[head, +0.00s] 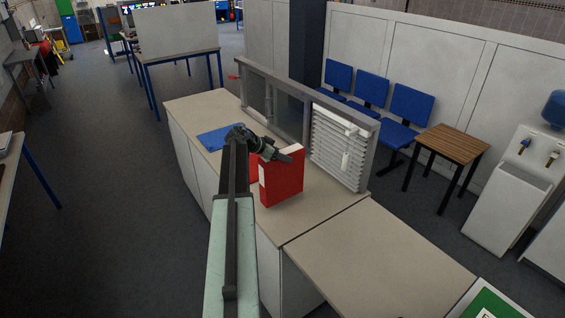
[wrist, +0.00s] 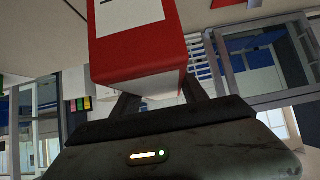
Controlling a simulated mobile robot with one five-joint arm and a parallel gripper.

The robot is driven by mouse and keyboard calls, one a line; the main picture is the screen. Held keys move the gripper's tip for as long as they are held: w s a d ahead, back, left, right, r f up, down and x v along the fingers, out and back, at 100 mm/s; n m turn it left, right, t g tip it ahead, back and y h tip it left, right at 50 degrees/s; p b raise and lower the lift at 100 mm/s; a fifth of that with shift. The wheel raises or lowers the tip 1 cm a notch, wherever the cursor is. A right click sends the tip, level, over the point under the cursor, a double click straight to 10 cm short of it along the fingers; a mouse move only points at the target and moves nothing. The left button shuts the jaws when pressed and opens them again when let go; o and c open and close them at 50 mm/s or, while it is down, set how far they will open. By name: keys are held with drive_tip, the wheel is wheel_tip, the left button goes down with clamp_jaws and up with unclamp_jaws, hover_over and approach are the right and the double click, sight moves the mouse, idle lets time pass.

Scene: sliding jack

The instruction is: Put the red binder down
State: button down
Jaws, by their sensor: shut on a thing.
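The red binder (head: 283,180) stands upright at the counter in the head view, with a white label on its spine. Its lower edge appears at or just above the beige counter top (head: 335,222); I cannot tell if it touches. My gripper (head: 284,156) is shut on the top part of the binder, reaching in from the left. In the wrist view the binder (wrist: 140,48) fills the upper middle, between the two dark fingers of my gripper (wrist: 155,102). The far side of the binder is hidden.
A blue folder (head: 217,138) lies on the counter to the left of the binder. A grey framed window screen with a white blind (head: 340,147) stands along the counter's back, close behind the binder.

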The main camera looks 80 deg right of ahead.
sight(282, 176)
drive_tip(key=f+b, duration=0.3)
drive_tip(key=shift+d+f+b, duration=0.25)
drive_tip(key=shift+d+b, duration=0.05)
drive_tip(key=shift+d, duration=0.1)
drive_tip(key=shift+f, duration=0.15)
drive_tip(key=c, duration=0.6)
unclamp_jaws()
